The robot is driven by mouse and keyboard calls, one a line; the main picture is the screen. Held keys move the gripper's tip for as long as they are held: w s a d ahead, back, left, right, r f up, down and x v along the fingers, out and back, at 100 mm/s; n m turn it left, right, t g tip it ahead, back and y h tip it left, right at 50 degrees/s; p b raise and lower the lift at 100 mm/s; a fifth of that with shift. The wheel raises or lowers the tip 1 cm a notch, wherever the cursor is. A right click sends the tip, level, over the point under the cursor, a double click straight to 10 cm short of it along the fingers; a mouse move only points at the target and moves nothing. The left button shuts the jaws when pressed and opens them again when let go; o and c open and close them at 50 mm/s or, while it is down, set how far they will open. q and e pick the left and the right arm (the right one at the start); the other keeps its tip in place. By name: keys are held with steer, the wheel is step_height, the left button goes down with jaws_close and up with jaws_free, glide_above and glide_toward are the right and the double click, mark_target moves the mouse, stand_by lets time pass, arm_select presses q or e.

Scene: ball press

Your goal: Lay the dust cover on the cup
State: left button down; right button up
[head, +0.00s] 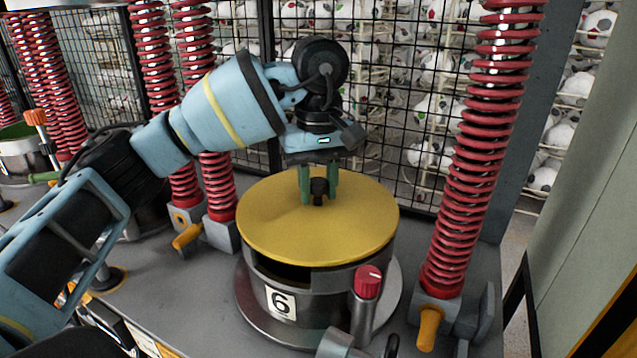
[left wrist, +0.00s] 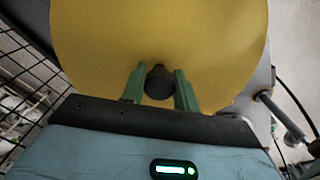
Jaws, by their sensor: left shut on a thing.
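The dust cover (head: 285,225) is a flat yellow disc with a black knob in its middle. My left gripper (head: 319,187) comes down from above, its green fingers on either side of the knob, and is shut on it. The cover also fills much of the left wrist view (left wrist: 160,35). The metal cup (head: 335,285), labelled 6, stands directly below the cover, which hides its top. A dark opening shows under the cover's front left edge. I cannot tell whether the cover touches the rim all round. My right gripper is not in view.
A red-capped post (head: 368,282) stands at the cup's front right. A red coil spring column (head: 470,180) rises at right, with others at left. A wire mesh fence (head: 400,110) with balls behind it closes the back. The grey bench (head: 185,290) is partly clear left of the cup.

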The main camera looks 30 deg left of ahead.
arm_select(q)
steer(key=shift+f, duration=0.65)
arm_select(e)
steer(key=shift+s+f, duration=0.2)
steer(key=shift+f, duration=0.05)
arm_select(q)
steer(key=c, duration=1)
jaws_free()
step_height(320, 180, up, 7)
steer(key=shift+p, duration=0.3)
steer(key=shift+r, duration=0.45)
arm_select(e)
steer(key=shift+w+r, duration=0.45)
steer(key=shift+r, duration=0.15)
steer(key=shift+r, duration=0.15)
